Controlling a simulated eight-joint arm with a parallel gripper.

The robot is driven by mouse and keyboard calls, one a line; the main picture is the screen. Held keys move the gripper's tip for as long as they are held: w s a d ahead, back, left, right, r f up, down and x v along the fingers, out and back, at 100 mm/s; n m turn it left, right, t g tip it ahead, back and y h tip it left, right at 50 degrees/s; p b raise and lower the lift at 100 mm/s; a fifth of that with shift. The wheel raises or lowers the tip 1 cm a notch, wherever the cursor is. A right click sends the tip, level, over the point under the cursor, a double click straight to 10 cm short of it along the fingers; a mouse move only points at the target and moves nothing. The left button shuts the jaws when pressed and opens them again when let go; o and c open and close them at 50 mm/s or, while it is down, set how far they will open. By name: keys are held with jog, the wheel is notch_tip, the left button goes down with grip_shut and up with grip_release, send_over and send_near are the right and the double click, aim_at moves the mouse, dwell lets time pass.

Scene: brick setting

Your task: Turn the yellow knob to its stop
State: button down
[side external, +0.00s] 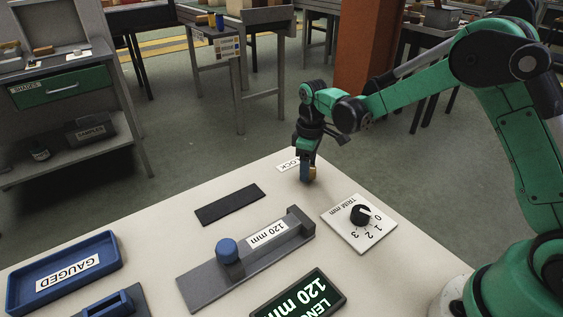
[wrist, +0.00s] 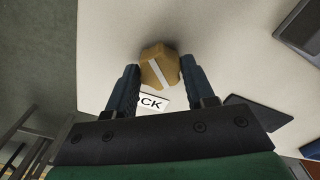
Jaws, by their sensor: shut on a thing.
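The yellow knob (wrist: 155,70) is ochre and faceted, with a pale line across its top. It sits at the table's far edge beside a white label (wrist: 152,103), on which only "CK" reads in the wrist view. My gripper (wrist: 158,76) has a finger on each side of the knob and is shut on it. In the side view my gripper (side external: 307,176) points down over the far corner of the table. Only a small part of the knob (side external: 313,173) shows there, the rest hidden by the fingers. The pale line runs slantwise in the wrist view.
A black TRIM dial (side external: 361,214) on a white plate stands nearby on the right. A grey gauge with a blue knob (side external: 228,250), a dark flat pad (side external: 230,204), a lit display (side external: 300,298) and a blue GAUGED tray (side external: 66,270) occupy the table (side external: 150,235).

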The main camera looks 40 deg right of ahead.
jog(key=m, duration=0.5)
jog(key=shift+m, duration=0.3)
jog(key=m, duration=0.5)
dwell(0.4)
jog(key=shift+c, duration=1.5)
grip_release()
jog(key=shift+r, duration=2.85)
